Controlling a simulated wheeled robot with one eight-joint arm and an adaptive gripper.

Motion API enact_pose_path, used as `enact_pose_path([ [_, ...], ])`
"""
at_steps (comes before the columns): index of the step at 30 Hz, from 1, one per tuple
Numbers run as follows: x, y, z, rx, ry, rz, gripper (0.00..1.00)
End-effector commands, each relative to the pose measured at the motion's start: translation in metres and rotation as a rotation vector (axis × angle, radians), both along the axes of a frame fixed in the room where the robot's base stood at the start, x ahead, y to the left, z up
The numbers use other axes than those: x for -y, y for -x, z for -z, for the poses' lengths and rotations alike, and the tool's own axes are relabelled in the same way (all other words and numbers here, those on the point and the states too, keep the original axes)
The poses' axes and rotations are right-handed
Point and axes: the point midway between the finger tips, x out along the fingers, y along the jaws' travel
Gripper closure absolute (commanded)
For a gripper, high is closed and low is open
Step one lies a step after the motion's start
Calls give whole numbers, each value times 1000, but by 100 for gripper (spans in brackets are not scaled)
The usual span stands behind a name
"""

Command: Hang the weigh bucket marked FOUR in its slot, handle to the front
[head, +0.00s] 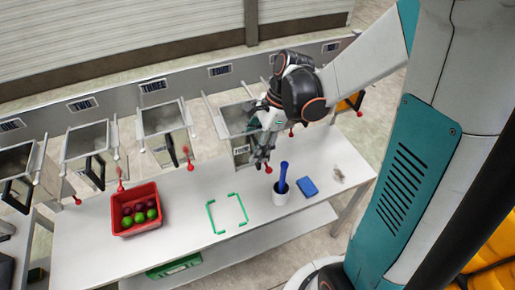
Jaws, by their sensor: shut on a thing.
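My gripper (262,160) is above the back of the white table, right of centre. It is shut on the front of a grey open-topped weigh bucket (237,117), where the handle is mostly hidden by the fingers. The bucket looks upright, between two rails with red knobs at their front ends. I cannot tell whether it rests on the rails or hangs from my gripper. Other grey buckets hang in the row to the left, including one (160,117) with a black handle at the front.
The area inside the green marks is clear.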

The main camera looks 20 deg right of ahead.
Motion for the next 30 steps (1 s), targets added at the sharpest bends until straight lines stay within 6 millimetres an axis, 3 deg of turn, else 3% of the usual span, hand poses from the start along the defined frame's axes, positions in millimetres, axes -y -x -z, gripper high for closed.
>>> enact_pose_path([
  [30,0,-62,0,0,-1,-1,92],
])
